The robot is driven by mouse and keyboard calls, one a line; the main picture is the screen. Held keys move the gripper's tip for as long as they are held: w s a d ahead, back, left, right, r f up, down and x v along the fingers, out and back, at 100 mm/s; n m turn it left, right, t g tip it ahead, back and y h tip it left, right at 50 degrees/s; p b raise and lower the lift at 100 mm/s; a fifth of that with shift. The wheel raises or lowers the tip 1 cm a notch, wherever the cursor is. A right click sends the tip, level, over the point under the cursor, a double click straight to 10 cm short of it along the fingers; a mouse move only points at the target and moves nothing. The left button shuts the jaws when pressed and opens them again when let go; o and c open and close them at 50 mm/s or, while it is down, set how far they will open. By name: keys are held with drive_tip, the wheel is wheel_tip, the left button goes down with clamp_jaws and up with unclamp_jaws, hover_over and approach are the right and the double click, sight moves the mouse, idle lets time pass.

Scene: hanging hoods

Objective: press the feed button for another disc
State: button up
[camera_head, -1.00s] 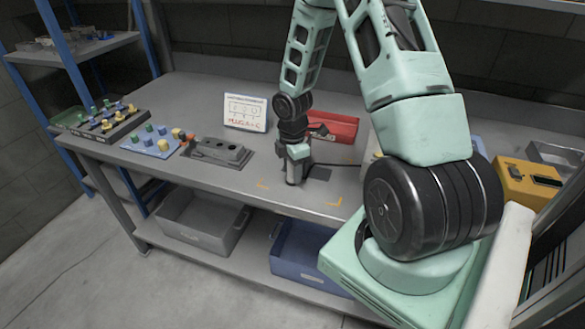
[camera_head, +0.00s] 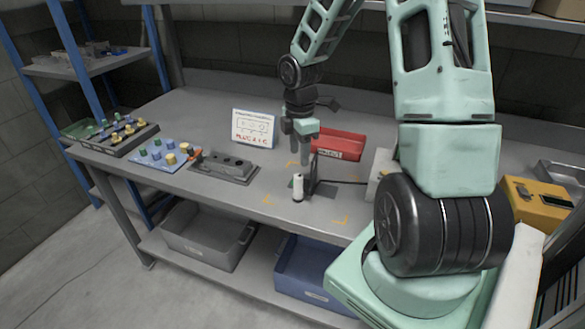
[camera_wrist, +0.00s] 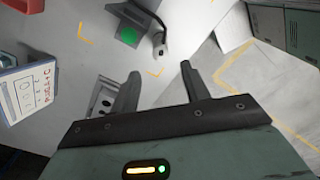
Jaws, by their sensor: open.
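My gripper (camera_head: 299,150) is open and empty, above the bench and a little behind a small white cylinder (camera_head: 298,188). Its two fingers also show apart in the wrist view (camera_wrist: 160,72). The white cylinder stands upright beside a dark bracket (camera_head: 314,172). In the wrist view, a green round patch (camera_wrist: 128,36) shows on or beside the dark bracket (camera_wrist: 132,14). I cannot tell whether it is the feed button. A yellow-orange box (camera_head: 535,203) with a dark panel sits at the right; no button on it can be made out. No loose disc is clear.
A grey block with holes (camera_head: 224,168), a blue board with coloured pegs (camera_head: 160,155) and a dark peg rack (camera_head: 112,138) lie left. A sign (camera_head: 254,128) and red bin (camera_head: 338,145) stand behind. A cable crosses right of the bracket.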

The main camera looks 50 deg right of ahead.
drive_tip(key=s+a+r+m, duration=0.1)
drive_tip(key=s+a+r, duration=0.15)
drive_tip(key=a, duration=0.85)
drive_tip(key=s+a+r+m, duration=0.2)
drive_tip(key=a+r, duration=0.1)
drive_tip(key=a, duration=0.8)
drive_tip(key=s+a+r+m, duration=0.3)
drive_tip(key=s+a, duration=1)
drive_tip(key=s, duration=0.2)
drive_tip(key=shift+y, duration=0.3)
drive_tip(key=shift+r, duration=0.1)
drive_tip(key=shift+c, duration=0.4)
drive_tip(key=shift+w, duration=0.1)
clamp_jaws()
